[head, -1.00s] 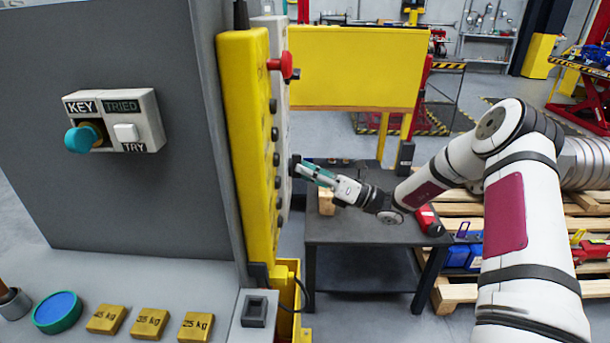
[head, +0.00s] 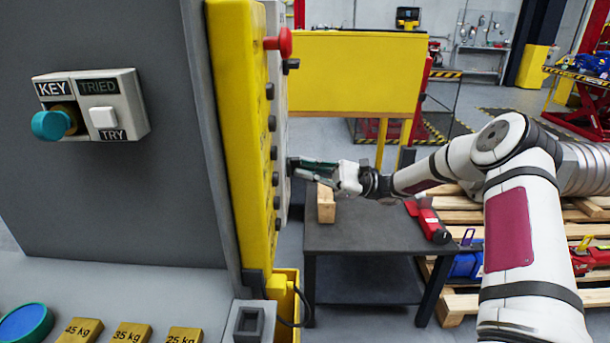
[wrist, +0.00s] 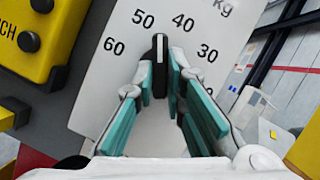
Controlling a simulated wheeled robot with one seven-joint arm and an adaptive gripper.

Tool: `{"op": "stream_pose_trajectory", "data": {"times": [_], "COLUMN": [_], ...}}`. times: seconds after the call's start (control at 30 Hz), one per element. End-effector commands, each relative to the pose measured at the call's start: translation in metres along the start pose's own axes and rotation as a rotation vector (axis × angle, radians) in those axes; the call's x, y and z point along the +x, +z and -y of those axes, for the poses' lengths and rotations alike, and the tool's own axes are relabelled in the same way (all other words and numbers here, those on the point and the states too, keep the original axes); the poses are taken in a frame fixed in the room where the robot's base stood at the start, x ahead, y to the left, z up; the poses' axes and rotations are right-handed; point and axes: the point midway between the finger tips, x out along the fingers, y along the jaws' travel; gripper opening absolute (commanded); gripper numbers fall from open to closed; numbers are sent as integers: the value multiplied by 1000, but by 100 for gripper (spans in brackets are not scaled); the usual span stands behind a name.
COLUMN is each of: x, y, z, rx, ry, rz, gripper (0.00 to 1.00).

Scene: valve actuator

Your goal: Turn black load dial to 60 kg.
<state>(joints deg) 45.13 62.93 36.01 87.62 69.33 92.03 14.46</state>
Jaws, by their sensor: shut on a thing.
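The black load dial (wrist: 160,60) is on a white scale plate (wrist: 119,77) in the wrist view, with a white line on its face. The line points up in the picture, between the printed 50 and 40. The printed 60 is to the left and 30 to the right. My gripper (wrist: 161,88) has its teal pads on both sides of the dial, shut on it. In the head view my gripper (head: 292,166) reaches the plate's edge-on face, and the dial cannot be made out there.
A yellow button panel (head: 238,130) stands just left of my gripper, with a red knob (head: 279,43) near its top. A dark table (head: 365,237) with a wooden block (head: 326,204) is below the arm. A key box (head: 90,104) is on the grey cabinet at left.

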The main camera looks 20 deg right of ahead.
Motion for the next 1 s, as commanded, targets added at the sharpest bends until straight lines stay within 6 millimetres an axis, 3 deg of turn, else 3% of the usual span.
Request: {"op": "stream_pose_trajectory", "data": {"times": [1.0], "x": [3], "y": [2], "z": [7], "rx": [-854], "ry": [355], "rz": [-1], "gripper": [0]}}
